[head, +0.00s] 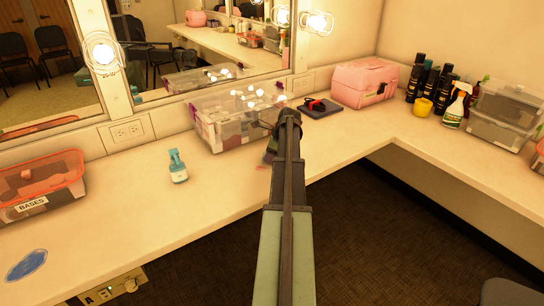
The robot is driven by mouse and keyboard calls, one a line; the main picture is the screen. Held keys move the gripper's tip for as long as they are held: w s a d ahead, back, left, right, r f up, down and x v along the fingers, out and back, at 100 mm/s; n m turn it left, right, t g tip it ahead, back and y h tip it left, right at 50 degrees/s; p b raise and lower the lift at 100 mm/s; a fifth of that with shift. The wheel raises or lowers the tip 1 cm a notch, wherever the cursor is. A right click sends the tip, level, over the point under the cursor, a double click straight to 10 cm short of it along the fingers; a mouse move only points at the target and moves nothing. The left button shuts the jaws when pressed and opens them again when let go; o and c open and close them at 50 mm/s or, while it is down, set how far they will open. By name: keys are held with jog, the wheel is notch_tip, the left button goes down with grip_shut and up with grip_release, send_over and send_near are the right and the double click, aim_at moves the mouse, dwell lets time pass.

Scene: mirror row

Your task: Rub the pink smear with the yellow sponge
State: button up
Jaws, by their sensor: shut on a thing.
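My arm reaches across the counter, and my gripper (270,150) is mostly hidden behind its last links, low over the counter in front of the clear bin. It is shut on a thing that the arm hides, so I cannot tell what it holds. I cannot make out the yellow sponge. A small dull pinkish patch (262,168) shows beside the arm below the gripper; I cannot tell if it is the pink smear.
A teal-topped bottle (178,167) stands left of the clear bin (215,128). An orange-lidded BASES box (45,187) is at left. A pink case (365,82), dark bottles (430,80), a yellow cup-like item (423,107) and a spray bottle (457,103) stand right.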

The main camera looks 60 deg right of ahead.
jog(key=shift+r+p, duration=2.9)
jog(key=shift+p, duration=0.1)
notch_tip(320, 180, up, 3)
jog(key=p, duration=0.3)
jog(key=shift+r, duration=0.2)
jog(key=shift+f, duration=0.15)
